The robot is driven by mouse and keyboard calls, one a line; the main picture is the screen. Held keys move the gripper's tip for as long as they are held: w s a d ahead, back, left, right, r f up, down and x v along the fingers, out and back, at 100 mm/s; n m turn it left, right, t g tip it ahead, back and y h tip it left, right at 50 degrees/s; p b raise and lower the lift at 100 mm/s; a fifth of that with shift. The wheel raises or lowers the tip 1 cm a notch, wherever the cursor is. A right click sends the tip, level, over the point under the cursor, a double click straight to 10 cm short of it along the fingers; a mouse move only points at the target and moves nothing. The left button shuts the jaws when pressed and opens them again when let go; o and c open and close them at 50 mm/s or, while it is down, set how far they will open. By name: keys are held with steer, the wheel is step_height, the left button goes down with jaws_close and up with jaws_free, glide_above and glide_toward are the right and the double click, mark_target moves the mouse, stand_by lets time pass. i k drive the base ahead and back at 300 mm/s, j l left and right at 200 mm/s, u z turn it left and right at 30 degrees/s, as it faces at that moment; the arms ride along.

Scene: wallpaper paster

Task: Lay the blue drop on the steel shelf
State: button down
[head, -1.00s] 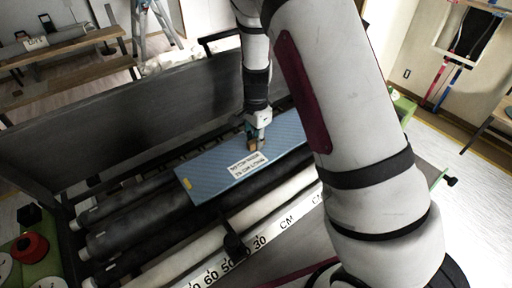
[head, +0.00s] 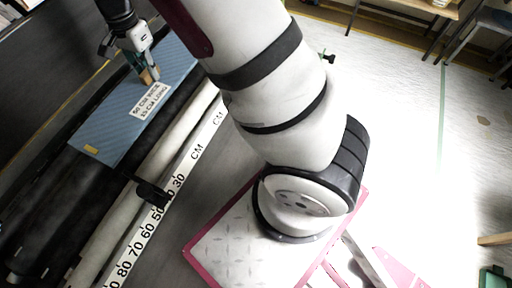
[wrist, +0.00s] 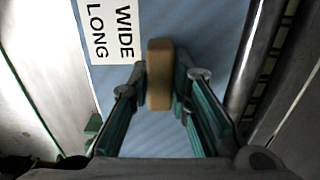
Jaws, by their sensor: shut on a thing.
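The blue drop (head: 110,122) is a flat, light-blue rectangle with a white label reading 50 cm wide, 15 cm long, and a small yellow mark near one end. It lies over the dark rollers of the pasting machine at the left of the head view; whether it rests on them or hangs just above, I cannot tell. My gripper (head: 148,74) is shut on the tan block on the drop's top. In the wrist view, my gripper (wrist: 160,75) has its fingers on either side of that block, with the blue drop (wrist: 208,30) behind. I cannot make out which surface is the steel shelf.
A white centimetre ruler (head: 190,155) and a pale roller run along the machine's near side, with a black clamp (head: 150,194) there. A dark upright panel (head: 50,65) stands behind. Pale floor (head: 420,150) is open at right; tables stand at the far upper right.

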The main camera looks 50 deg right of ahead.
mark_target(245, 152)
steer(key=k+l, duration=0.2)
steer(key=k+j, duration=0.6)
